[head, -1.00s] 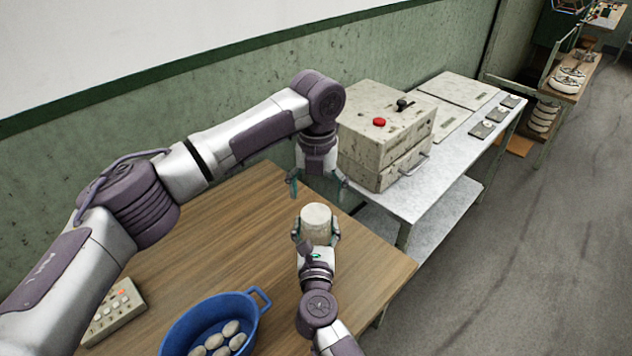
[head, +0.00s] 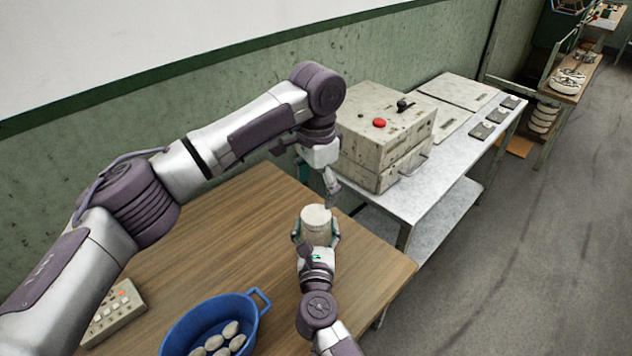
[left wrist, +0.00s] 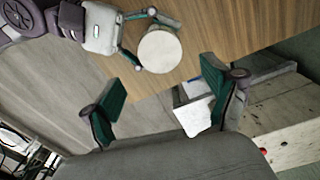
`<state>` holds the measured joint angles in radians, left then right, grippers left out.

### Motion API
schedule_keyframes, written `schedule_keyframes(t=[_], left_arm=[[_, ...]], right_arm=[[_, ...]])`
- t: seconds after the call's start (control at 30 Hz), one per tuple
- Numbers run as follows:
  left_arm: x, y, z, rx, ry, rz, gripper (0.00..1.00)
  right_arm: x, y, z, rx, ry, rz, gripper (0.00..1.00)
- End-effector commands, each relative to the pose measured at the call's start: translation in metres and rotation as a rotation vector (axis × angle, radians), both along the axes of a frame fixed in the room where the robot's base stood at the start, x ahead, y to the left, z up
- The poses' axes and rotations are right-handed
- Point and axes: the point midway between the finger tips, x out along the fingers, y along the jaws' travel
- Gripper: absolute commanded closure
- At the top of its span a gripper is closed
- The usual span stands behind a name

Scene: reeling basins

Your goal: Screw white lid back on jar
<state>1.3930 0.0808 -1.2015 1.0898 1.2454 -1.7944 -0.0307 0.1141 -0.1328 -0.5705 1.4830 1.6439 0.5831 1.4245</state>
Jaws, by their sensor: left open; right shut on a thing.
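The pale jar (head: 316,232) stands near the table's right end, with the white lid (head: 315,213) on its top. The lid shows as a flat round disc in the left wrist view (left wrist: 160,51). Whether it is tight cannot be seen. My right gripper (head: 316,238) is shut on the jar, one finger on each side. My left gripper (head: 318,182) is above the jar, apart from the lid. Its two green fingers are spread and empty in the left wrist view (left wrist: 166,92), with the lid off to one side of the gap.
A blue basin (head: 262,318) with several pale cocoons is at the table's front. A control box (head: 116,314) with buttons lies to its left. A metal bench (head: 420,215) with a boxy machine (head: 385,135) stands close behind my left gripper. The table's middle (head: 220,240) is clear.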

Motion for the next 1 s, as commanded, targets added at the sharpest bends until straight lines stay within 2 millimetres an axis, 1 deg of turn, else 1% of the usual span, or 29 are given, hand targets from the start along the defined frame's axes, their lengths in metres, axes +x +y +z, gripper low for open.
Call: schedule_keyframes(t=[0.03, 0.1, 0.3, 0.5, 0.6, 0.7, 0.8, 1.0], left_arm=[[-0.0001, -0.0002, 0.0011, -0.001, 0.000, 0.107, 0.14], [-0.0002, -0.0001, 0.0023, 0.000, 0.000, 0.268, 0.14], [-0.0004, 0.0003, 0.0055, 0.001, -0.001, 0.723, 0.14], [-0.0007, 0.0009, 0.0083, 0.003, -0.001, 1.107, 0.14], [-0.0009, 0.0010, 0.0093, 0.003, -0.001, 1.236, 0.14], [-0.0009, 0.0011, 0.0099, 0.003, -0.001, 1.318, 0.14], [-0.0009, 0.0011, 0.0101, 0.002, -0.001, 1.357, 0.14], [-0.0009, 0.0011, 0.0101, 0.003, -0.001, 1.365, 0.14]], right_arm=[[0.0000, 0.0000, 0.0000, 0.000, 0.000, 0.000, 1.00], [0.0000, 0.0000, 0.0001, 0.000, 0.000, 0.000, 1.00], [0.0000, 0.0001, 0.0001, 0.000, 0.000, 0.000, 1.00], [0.0000, 0.0001, 0.0001, 0.000, 0.000, 0.000, 1.00], [0.0000, 0.0001, 0.0001, 0.000, 0.000, 0.000, 1.00], [0.0000, 0.0001, 0.0001, 0.000, 0.000, 0.000, 1.00], [0.0000, 0.0001, 0.0001, 0.000, 0.000, 0.000, 1.00], [0.0000, 0.0001, 0.0001, 0.000, 0.000, 0.000, 1.00]])
